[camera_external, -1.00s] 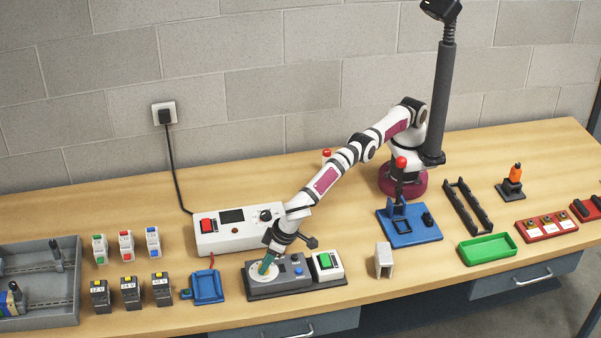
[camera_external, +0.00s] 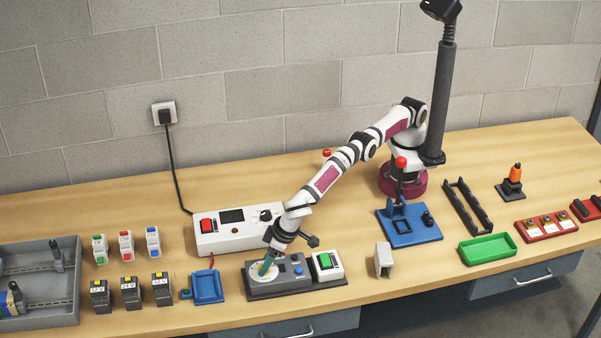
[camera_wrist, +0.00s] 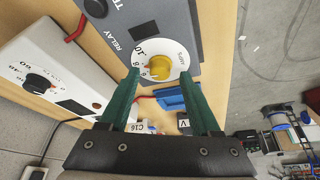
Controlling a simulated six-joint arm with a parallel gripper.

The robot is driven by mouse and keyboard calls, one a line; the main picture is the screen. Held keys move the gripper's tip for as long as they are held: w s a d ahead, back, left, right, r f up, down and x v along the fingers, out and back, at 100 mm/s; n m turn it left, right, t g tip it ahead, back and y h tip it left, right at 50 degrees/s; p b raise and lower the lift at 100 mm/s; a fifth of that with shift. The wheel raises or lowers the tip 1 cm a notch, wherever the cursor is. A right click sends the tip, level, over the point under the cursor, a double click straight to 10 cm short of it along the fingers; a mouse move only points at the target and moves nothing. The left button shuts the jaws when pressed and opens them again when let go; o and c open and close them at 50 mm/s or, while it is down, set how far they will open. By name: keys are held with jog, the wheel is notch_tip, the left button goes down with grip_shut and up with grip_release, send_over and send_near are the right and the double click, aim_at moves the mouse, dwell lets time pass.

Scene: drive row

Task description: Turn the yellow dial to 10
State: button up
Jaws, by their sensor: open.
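The yellow dial (camera_wrist: 160,67) sits on a round white scale plate (camera_wrist: 176,53) on a grey relay panel (camera_wrist: 171,17). Some printed numbers show on the plate, with a 10 near its left upper edge. A small reddish mark shows at the dial's left side; I cannot tell its exact reading. My gripper (camera_wrist: 160,74) is open, its two green fingers at either side of the dial, with visible gaps. In the external view my gripper (camera_external: 267,264) points down at the white plate (camera_external: 257,276) and hides most of the dial.
A white control box (camera_external: 235,242) with a red switch and black knob stands behind. Right of the dial, the same base carries a blue button (camera_external: 298,271) and a green-switch box (camera_external: 327,262). A grey bracket (camera_external: 384,260) stands to the right.

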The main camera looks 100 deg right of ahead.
jog(key=v, duration=1.5)
jog(key=s+f+m+t, duration=0.3)
jog(key=m, duration=0.8)
jog(key=s+f+m+t, duration=0.3)
jog(key=m, duration=0.8)
jog(key=s+d+f+m+t, duration=0.1)
jog(key=s+f+m+t, duration=0.2)
jog(key=m, duration=0.8)
jog(key=shift+s+f, duration=0.25)
jog(key=shift+s, duration=0.35)
jog(key=shift+w+f+n+y, duration=0.25)
jog(key=shift+n+y, duration=0.05)
jog(key=x, duration=1.5)
jog(key=shift+w+d+r, duration=0.1)
jog(key=shift+d+r, duration=0.05)
jog(key=shift+d, duration=0.05)
